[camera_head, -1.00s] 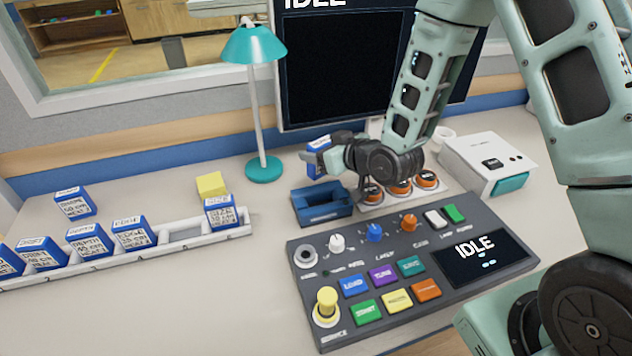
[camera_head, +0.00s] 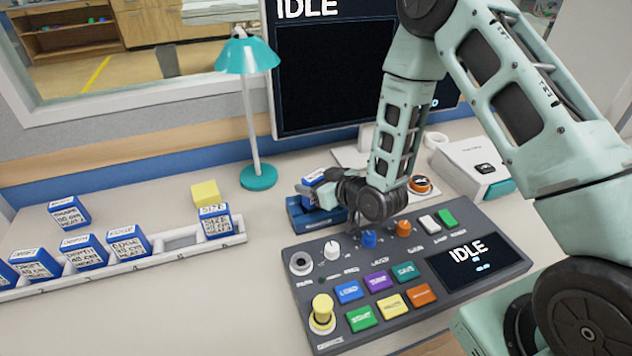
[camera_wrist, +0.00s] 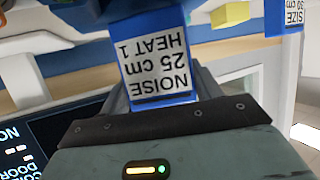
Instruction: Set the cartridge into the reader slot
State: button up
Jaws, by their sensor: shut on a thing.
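My gripper (camera_head: 322,188) is shut on a blue cartridge (camera_head: 314,178) with a white label. In the wrist view the held cartridge (camera_wrist: 158,70) reads "NOISE 25 cm HEAT 1", upside down in the picture. The reader is a dark blue block (camera_head: 302,218) with a slot in its top, on the desk behind the control panel. The cartridge is over the right part of the reader. My gripper and the cartridge hide much of the slot, so I cannot tell whether the cartridge touches it.
A white rack (camera_head: 180,252) with several blue cartridges stands at the left. A yellow block (camera_head: 206,194) and a teal lamp (camera_head: 258,178) are behind it. The control panel (camera_head: 385,322) with knobs and buttons lies in front of the reader. A monitor (camera_head: 320,80) stands behind.

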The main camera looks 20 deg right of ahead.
jog(key=shift+f+b, duration=0.35)
jog(key=shift+f, duration=0.1)
jog(key=shift+f, duration=0.1)
jog(key=o, duration=1)
